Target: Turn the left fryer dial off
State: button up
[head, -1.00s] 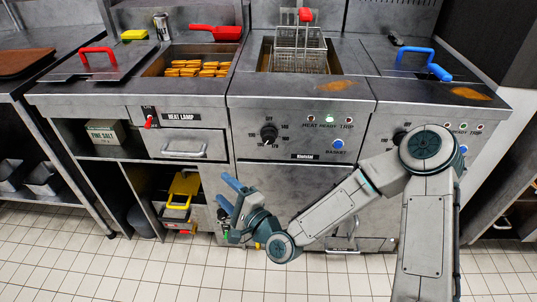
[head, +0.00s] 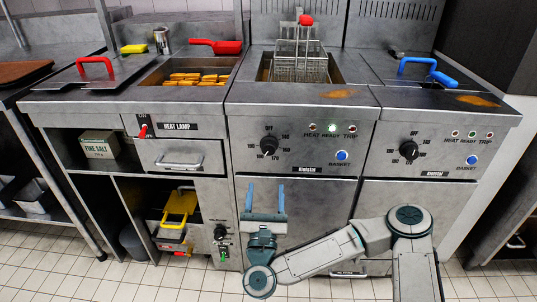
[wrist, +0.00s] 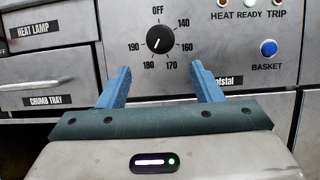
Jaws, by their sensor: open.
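The left fryer dial (head: 269,145) is a round black knob on the left fryer's front panel, with OFF at the top and temperature numbers around it. In the wrist view the dial (wrist: 160,39) has its white mark toward the lower left, near 180. My gripper (head: 266,190) is open and empty, below the dial in the head view and pointing at the panel. In the wrist view its blue fingers (wrist: 160,78) stand apart, one to each side below the dial, not touching it.
The right fryer has a similar dial (head: 408,150). A blue basket button (head: 342,155) and a green-lit ready light (head: 332,128) are right of the left dial. The heat lamp switch (head: 143,130) is to the left. A fryer basket (head: 301,68) sits above.

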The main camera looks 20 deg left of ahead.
aim_at(269, 152)
jog(key=p+x, duration=0.2)
jog(key=x, duration=1)
jog(key=shift+p, duration=0.3)
jog(key=c, duration=0.8)
